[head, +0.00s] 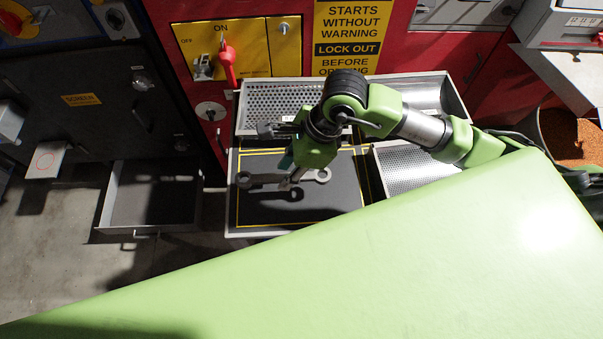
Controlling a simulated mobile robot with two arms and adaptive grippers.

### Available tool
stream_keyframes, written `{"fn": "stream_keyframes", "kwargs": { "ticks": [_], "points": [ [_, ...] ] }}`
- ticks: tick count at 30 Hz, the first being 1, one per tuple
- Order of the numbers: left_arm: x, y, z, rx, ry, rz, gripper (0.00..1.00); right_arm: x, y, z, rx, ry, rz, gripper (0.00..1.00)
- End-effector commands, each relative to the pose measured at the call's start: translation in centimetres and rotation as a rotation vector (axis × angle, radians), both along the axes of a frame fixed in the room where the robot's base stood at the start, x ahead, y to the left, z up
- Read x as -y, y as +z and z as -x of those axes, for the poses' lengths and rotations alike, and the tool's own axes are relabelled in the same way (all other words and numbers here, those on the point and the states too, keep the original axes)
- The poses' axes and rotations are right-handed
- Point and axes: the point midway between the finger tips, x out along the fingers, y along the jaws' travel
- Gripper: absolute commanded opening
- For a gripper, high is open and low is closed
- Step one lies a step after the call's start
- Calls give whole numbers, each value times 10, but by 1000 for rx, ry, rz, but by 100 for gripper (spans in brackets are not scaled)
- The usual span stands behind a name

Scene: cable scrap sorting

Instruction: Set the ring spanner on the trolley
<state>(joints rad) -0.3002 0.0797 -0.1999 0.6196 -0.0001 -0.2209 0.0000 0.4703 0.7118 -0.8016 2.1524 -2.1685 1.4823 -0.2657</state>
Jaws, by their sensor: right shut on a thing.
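The grey ring spanner (316,175) lies level across my right gripper (290,183), which is shut on its middle. A ring end shows to the right of the jaws and the other end to the left. The spanner is over the dark, yellow-outlined top of the trolley (300,214). Its shadow falls on that top a little apart from it, so it looks held slightly above. The jaws partly hide the spanner's middle. My left gripper is not in view.
A perforated tray (270,98) lies behind the dark top, and another perforated tray (405,168) is at its right. A red-and-yellow switch panel (225,50) stands behind. An open drawer (150,200) is at left. The dark top's front is bare.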

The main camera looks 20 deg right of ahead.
Motion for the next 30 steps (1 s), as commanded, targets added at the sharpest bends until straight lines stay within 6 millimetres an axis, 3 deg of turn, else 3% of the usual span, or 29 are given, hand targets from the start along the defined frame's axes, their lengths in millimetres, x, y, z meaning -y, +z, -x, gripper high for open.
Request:
{"fn": "stream_keyframes", "kwargs": {
  "ticks": [4,13,19,29,30],
  "points": [
    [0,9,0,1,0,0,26,19,-22,0,-4,-2,0,0],
    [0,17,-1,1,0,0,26,38,-46,-2,-4,-1,0,0],
    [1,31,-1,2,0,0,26,35,-70,-3,-1,1,-2,0],
    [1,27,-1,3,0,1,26,35,-76,-3,2,3,-3,0],
    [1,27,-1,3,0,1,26,35,-76,-3,0,2,-2,32]
  ]
}}
